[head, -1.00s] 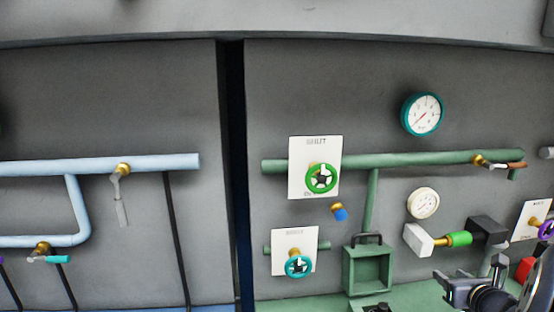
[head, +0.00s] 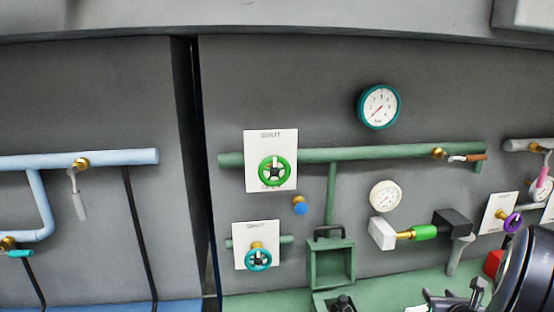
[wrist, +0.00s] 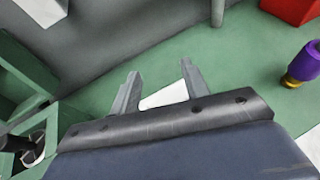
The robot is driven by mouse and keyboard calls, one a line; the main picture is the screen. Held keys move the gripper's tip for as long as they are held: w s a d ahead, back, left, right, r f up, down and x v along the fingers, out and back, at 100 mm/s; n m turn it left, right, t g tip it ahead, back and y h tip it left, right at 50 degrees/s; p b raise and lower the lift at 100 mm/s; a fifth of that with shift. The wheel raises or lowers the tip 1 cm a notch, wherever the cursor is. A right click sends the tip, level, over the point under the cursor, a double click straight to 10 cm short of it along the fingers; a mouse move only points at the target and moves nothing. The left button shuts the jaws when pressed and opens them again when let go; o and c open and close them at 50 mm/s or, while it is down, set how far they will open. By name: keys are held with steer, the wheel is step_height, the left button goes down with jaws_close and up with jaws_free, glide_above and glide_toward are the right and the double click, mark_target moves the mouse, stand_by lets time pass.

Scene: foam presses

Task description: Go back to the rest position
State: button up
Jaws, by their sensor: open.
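My gripper (head: 455,298) is at the bottom right of the head view, low in front of the green base ledge, with my dark wrist beside it. In the wrist view my gripper (wrist: 157,88) shows two grey fingers spread apart with nothing between them. Behind the fingers lie the green ledge surface (wrist: 215,65) and a white patch (wrist: 165,95). The gripper touches none of the valves or handles that I can see.
A green open box (head: 330,262) stands left of my gripper. A green-gripped valve (head: 423,232), a purple knob (head: 512,222) and a red block (head: 493,263) are near it. Handwheels (head: 274,171) and gauges (head: 379,107) are on the grey wall panel. Space left of the box is clear.

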steer(key=shift+f, duration=1.15)
